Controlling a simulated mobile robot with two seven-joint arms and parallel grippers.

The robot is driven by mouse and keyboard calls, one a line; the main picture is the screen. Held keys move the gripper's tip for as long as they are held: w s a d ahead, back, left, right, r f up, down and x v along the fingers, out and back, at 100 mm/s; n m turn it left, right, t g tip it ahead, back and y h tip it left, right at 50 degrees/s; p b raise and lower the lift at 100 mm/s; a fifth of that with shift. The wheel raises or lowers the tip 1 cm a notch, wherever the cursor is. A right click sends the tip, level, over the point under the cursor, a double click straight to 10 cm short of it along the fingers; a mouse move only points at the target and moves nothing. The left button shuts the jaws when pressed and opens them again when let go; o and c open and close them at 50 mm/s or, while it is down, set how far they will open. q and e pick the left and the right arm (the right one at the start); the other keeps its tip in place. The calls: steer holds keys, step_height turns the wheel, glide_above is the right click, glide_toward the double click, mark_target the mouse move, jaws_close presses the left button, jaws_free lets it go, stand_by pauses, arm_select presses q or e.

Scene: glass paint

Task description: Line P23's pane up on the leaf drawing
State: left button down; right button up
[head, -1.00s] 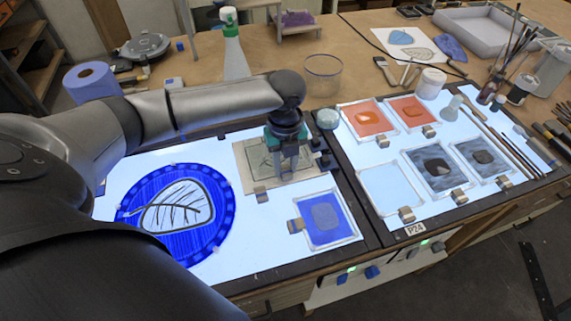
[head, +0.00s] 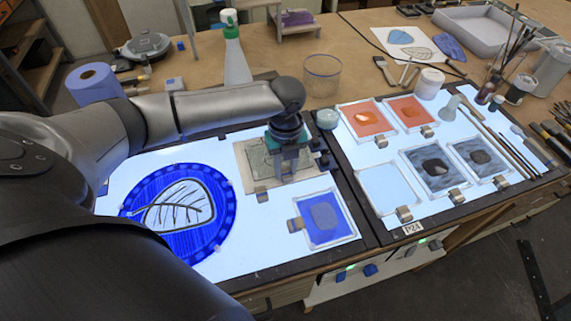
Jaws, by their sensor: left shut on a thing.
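The left light table holds a tan sheet (head: 241,157), which looks like the leaf drawing. A greyish pane (head: 257,164) lies over it or just above it; I cannot tell whether it touches. My left gripper (head: 287,178) points down at the pane's right part and is shut on it. Its fingers hide part of the pane and sheet, and the leaf lines are hard to make out. A small clip (head: 261,194) sits at the near edge of the sheet. No P23 label is readable. My right gripper is not in view.
A blue round disc with a leaf picture (head: 147,224) lies left on the same table. A blue pane (head: 345,231) lies in front of my gripper. The right light table, labelled P24 (head: 413,228), holds several panes.

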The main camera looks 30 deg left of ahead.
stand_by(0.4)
arm_select(q)
steer(key=shift+p, duration=0.4)
steer(key=shift+p, duration=0.3)
steer(key=shift+f, duration=0.3)
stand_by(0.7)
steer(key=c, duration=0.5)
jaws_free()
step_height(320, 180, up, 15)
steer(key=shift+r+p, duration=0.15)
steer(key=shift+p, duration=0.15)
steer(key=shift+s, duration=0.1)
